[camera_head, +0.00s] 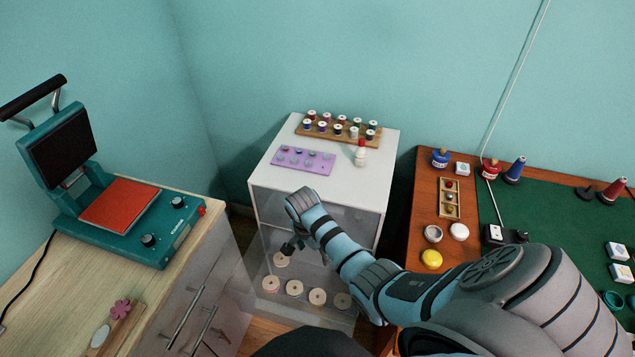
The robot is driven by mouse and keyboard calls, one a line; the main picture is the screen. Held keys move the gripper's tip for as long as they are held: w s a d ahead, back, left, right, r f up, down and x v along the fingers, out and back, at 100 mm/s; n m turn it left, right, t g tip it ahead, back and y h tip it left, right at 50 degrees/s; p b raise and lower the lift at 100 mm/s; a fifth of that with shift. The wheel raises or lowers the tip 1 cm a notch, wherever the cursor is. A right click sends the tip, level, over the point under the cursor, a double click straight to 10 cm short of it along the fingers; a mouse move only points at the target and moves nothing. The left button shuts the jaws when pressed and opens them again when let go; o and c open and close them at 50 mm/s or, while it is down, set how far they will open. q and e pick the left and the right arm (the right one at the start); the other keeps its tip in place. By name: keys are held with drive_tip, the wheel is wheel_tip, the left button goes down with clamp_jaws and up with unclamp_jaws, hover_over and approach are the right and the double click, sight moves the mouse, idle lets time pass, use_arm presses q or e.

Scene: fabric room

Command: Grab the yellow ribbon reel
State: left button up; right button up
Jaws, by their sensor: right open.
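Several pale, round reels lie in the lower part of the white cabinet, behind or below its see-through front. One reel (281,259) is set apart, farther back than the front row, which includes a middle reel (294,288). All look cream to light wood in colour, and I cannot tell which is the yellow ribbon reel. My right gripper (287,249) is small and dark in this view. It is open, just above the set-apart reel, and I cannot tell whether it touches it. My left gripper is not in view.
The white cabinet (340,190) carries a wooden thread rack (300,128), a purple tray (284,167) and a white bottle (360,157). A teal heat press (130,250) stands at left. At right, a brown table holds a round yellow item (431,259) and a green mat (560,220).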

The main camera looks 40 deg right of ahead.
wheel_tip(320, 180, down, 16)
drive_tip(key=f+b, duration=0.1)
drive_tip(key=b, duration=1.4)
use_arm(q)
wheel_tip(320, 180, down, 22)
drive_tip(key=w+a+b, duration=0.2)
drive_tip(key=b, duration=0.4)
use_arm(e)
hover_over(317, 296)
drive_tip(key=f, duration=0.8)
drive_tip(key=shift+s+a, duration=0.1)
drive_tip(key=shift+s, duration=0.15)
drive_tip(key=shift+f, duration=0.45)
drive_tip(key=shift+a+f+b, duration=0.1)
drive_tip(key=shift+f+b, duration=0.4)
drive_tip(key=shift+f, duration=0.1)
wheel_tip(317, 296, down, 4)
drive_tip(key=b, duration=0.2)
drive_tip(key=shift+s+a+r+b, duration=0.15)
drive_tip(key=shift+b, duration=0.2)
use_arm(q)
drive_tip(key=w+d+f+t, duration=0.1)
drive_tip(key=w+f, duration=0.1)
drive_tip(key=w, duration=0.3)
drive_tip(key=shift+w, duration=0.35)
use_arm(e)
drive_tip(key=shift+r, duration=0.1)
drive_tip(key=c, duration=0.6)
